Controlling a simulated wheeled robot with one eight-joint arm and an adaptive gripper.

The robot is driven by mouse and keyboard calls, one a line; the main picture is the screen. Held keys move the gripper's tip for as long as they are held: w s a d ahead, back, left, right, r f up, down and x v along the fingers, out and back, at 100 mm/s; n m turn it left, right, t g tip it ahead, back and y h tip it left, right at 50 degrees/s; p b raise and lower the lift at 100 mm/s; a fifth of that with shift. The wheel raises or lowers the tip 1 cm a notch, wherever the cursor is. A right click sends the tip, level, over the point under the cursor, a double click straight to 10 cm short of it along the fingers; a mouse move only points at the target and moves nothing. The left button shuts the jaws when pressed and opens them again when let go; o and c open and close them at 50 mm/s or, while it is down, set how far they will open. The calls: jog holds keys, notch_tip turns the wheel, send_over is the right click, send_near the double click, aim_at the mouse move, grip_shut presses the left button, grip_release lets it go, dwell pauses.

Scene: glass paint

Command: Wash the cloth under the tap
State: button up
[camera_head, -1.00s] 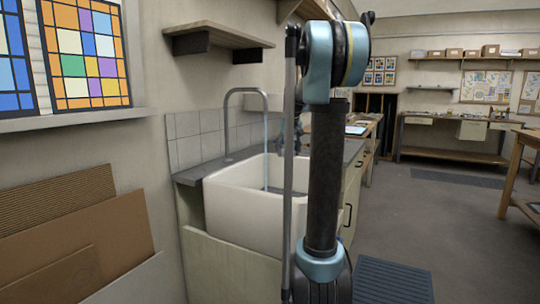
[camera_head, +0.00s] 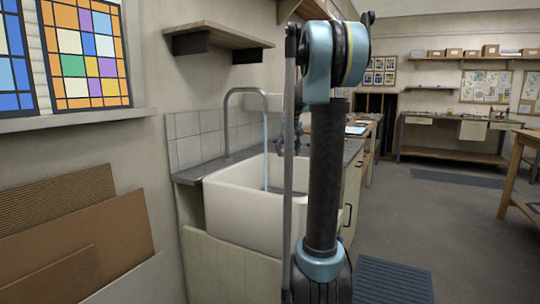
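The tap (camera_head: 228,125) is a tall grey arched pipe at the back left of the white sink (camera_head: 240,218). A thin bluish stream of water (camera_head: 266,160) falls from its spout into the basin. A greyish patch shows low inside the basin, but I cannot tell whether it is cloth or the sink floor. I cannot make out the cloth. My arm stands in front of the right part of the sink and hides much of it. A small part of my arm shows behind the upright, above the sink. My gripper cannot be made out.
A wall shelf (camera_head: 216,36) hangs above the tap. A dark counter (camera_head: 350,152) runs back beyond the sink. Brown boards (camera_head: 80,235) lean at the left wall. A dark floor mat (camera_head: 392,282) lies at the right, where the floor is open.

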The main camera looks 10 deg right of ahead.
jog(key=s+d+r, duration=0.3)
jog(key=r, duration=0.1)
jog(key=shift+d, duration=0.4)
dwell(0.4)
dwell(0.4)
